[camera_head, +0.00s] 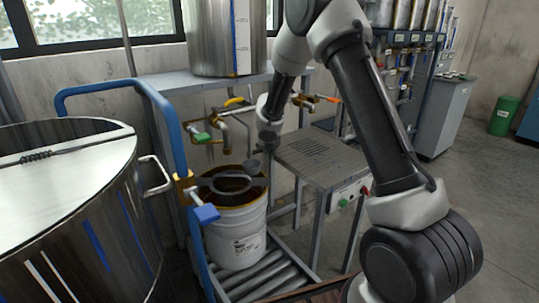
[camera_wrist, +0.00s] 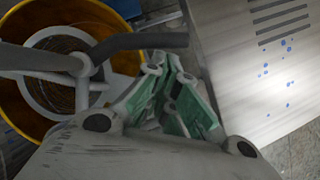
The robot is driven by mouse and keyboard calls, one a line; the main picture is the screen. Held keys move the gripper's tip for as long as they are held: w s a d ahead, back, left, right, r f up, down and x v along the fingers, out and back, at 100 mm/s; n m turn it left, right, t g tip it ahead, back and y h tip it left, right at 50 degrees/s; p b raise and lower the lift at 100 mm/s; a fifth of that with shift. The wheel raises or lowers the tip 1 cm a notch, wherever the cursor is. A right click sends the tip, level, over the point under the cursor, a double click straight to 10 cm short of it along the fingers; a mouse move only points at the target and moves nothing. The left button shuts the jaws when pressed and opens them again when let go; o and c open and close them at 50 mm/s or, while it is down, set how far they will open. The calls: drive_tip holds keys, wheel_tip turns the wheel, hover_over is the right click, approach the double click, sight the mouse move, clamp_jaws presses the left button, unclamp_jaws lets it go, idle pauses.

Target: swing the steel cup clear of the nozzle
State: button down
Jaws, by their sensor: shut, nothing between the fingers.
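A small round grey piece (camera_head: 251,164), perhaps the steel cup, shows above the bucket's rim in the head view. A grey swing arm with a round pivot (camera_wrist: 80,66) and a dark handle (camera_wrist: 140,42) crosses the bucket in the wrist view. The nozzle seems to be at the pipework (camera_head: 228,138) above the bucket; its outlet is hard to make out. My gripper (camera_head: 268,139) is above and right of the bucket. In the wrist view my gripper (camera_wrist: 168,90), with green pads, is shut and empty, close beside the handle. Whether they touch cannot be told.
The white bucket (camera_head: 236,238) with an amber rim stands on a roller track (camera_head: 262,275). A slotted steel bench (camera_head: 315,158) is to its right. A blue rail (camera_head: 165,110) and a large steel drum (camera_head: 65,200) stand on the left.

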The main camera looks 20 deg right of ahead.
drive_tip(key=shift+w, duration=0.15)
idle(0.3)
drive_tip(key=v, duration=1.2)
